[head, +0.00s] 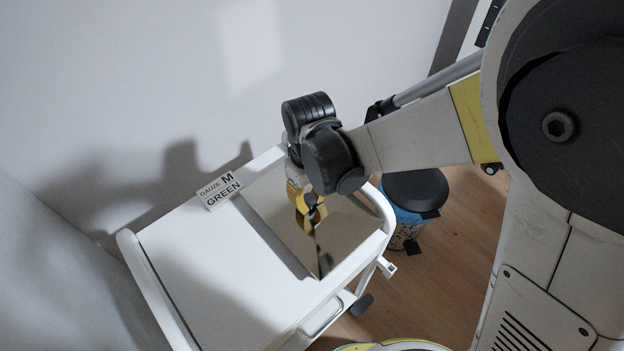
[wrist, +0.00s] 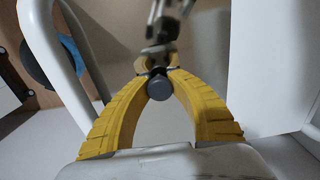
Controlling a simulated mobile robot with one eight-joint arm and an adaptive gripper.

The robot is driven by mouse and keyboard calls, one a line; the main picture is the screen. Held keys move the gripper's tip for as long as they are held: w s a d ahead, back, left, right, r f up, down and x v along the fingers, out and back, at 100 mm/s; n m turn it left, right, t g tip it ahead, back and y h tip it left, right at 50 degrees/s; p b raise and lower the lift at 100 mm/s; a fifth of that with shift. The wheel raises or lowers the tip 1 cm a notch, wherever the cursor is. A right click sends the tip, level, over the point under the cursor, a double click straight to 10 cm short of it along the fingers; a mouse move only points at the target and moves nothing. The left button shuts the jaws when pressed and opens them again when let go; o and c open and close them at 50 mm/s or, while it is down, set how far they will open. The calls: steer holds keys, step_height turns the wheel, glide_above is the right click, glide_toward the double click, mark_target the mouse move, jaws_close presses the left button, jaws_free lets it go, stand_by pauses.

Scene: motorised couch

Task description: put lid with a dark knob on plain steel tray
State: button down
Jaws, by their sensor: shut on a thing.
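My gripper (head: 305,199) is over the right part of a white cart, its yellow fingers shut on a dark knob (head: 313,199). In the wrist view, the fingertips of my gripper (wrist: 158,68) close around the knob (wrist: 159,88), whose round grey end faces the camera. Below is a mirror-like steel surface (head: 348,228), which I take for the plain steel tray. It reflects the fingers and the arm. The lid's plate does not stand out from this surface, so I cannot tell whether it touches the tray or hangs above it.
The white cart top (head: 200,270) is bare on the left. A label block reading "GAUZE M GREEN" (head: 219,190) stands at its back edge. White rails edge the cart. A dark-lidded bin (head: 414,190) stands on the wooden floor to the right. A wall is behind.

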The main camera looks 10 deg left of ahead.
mark_target(310, 197)
stand_by(0.3)
steer(key=c, duration=1.2)
jaws_free()
steer(key=shift+f, duration=0.1)
steer(key=shift+o, duration=0.2)
step_height(310, 197, up, 12)
steer(key=s+d+r+m+t, duration=0.1)
steer(key=d+m+t, duration=0.1)
steer(key=d, duration=0.6)
steer(key=s+d+r+m+t, duration=0.2)
steer(key=d+m, duration=0.2)
steer(key=d, duration=0.5)
steer(key=s+d+r+m+t, duration=0.1)
steer(key=s+d+m+t, duration=0.1)
steer(key=d, duration=0.6)
steer(key=shift+s+d+r+m+t, duration=0.2)
steer(key=shift+m+t, duration=0.3)
steer(key=shift+m, duration=0.5)
